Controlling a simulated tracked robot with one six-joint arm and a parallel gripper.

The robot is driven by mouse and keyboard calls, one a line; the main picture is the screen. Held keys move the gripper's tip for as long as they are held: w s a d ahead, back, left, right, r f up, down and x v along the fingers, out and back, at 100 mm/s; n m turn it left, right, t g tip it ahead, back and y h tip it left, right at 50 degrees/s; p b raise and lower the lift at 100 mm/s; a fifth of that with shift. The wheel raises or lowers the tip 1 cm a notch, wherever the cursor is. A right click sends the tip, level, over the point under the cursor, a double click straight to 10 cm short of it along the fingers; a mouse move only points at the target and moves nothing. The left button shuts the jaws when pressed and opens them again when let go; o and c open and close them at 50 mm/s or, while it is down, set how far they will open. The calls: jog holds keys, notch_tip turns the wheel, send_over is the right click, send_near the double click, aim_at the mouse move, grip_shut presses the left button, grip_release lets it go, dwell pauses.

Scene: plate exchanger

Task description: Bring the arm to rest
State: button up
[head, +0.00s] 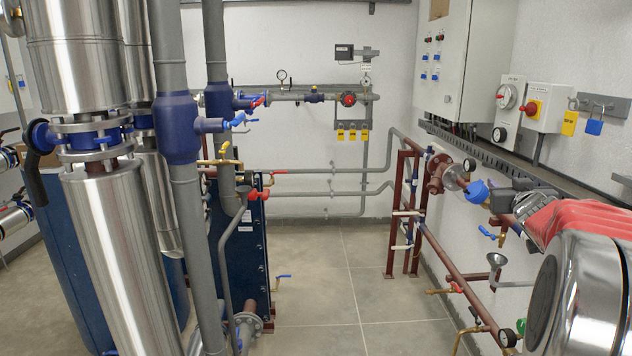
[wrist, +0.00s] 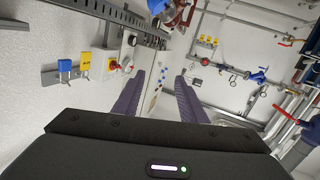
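My gripper (wrist: 171,78) shows in the wrist view, with two purple ridged fingers apart and nothing between them. Beyond the gap is the grey control cabinet (wrist: 152,75). The wrist picture appears upside down. In the head view, my arm appears to come in at the lower right, with a red ribbed sleeve and polished metal. A dark part at its far end, near the blue valve part on the right wall, looks like the gripper. Its fingers cannot be made out there.
Close by on the right wall are the cabinet (head: 443,60), a red-and-yellow switch (head: 533,108), a yellow tag (head: 570,122) and a blue padlock (head: 594,125). Brown pipework (head: 452,262) runs below. Steel columns (head: 120,220) stand left. The middle floor (head: 340,280) is clear.

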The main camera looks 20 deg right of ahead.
jog(key=s+a+f+g+y, duration=0.1)
jog(key=s+a+f+g, duration=0.15)
jog(key=a, duration=1.15)
jog(key=s+a+f+g+y, duration=0.2)
jog(key=s+a+f, duration=0.15)
jog(key=a, duration=1.05)
jog(key=s+a+f+n+g+y, duration=0.2)
jog(key=s+a+f, duration=0.4)
jog(key=s+a, duration=0.4)
jog(key=s+a+f+n+g+y, duration=0.2)
jog(key=s+a+f+y, duration=0.1)
jog(key=s+a+f, duration=0.4)
jog(key=s+a, duration=0.3)
jog(key=a, duration=0.3)
jog(key=shift+s+a+n+y, duration=0.25)
jog(key=shift+s+n+y, duration=0.05)
jog(key=shift+n+y, duration=0.1)
jog(key=shift+g, duration=0.25)
jog(key=shift+c, duration=0.3)
